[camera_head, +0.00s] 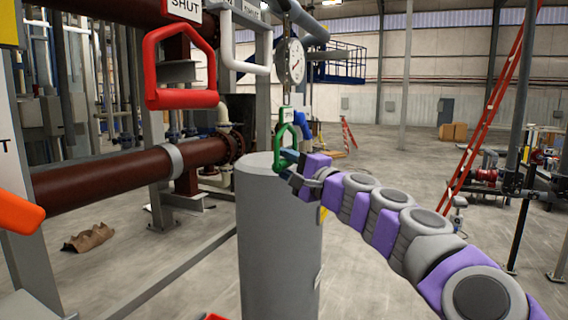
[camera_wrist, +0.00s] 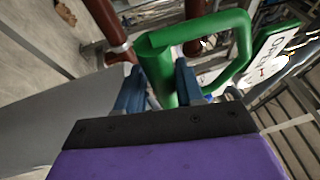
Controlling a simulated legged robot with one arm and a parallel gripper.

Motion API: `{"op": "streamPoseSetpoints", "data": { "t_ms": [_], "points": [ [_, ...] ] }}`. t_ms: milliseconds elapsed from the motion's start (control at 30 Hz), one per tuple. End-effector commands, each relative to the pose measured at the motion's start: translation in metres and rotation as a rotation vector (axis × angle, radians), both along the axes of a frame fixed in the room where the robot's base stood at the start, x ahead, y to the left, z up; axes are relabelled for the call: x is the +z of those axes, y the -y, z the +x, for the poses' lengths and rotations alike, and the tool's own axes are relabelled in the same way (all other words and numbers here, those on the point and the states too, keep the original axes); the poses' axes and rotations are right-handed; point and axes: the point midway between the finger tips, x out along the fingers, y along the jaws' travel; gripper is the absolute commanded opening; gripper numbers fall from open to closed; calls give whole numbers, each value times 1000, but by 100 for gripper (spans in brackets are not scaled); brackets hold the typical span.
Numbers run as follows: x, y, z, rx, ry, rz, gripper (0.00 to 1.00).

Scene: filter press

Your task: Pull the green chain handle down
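The green chain handle (camera_head: 288,140) is a loop hanging upright below a round gauge, just above the top of a grey cylinder. My gripper (camera_head: 287,163) reaches in from the right at its lower end. In the wrist view, the green handle (camera_wrist: 196,32) fills the upper middle, and its near bar passes between the two blue fingers of my gripper (camera_wrist: 160,82). The fingers stand close on both sides of the bar and look shut on it. The far faces of the fingers and the exact contact are hidden.
A red handle (camera_head: 182,98) under a SHUT sign (camera_head: 185,8) hangs at the left. The grey cylinder (camera_head: 278,235) stands below my gripper. The gauge (camera_head: 291,61) is above the handle. An OPEN sign (camera_wrist: 272,50) shows in the wrist view. Open floor lies beyond, with a red ladder (camera_head: 490,115) at right.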

Motion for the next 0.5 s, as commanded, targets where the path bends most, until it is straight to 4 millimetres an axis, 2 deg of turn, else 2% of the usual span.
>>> {"op": "streamPoseSetpoints", "data": {
  "t_ms": [33, 200, 500],
  "points": [
    [-9, -3, 2, 5, -9, -7, 36],
    [-7, -3, 2, 4, -8, -5, 51],
    [-3, -4, -1, 3, -4, -3, 51]
  ]
}}
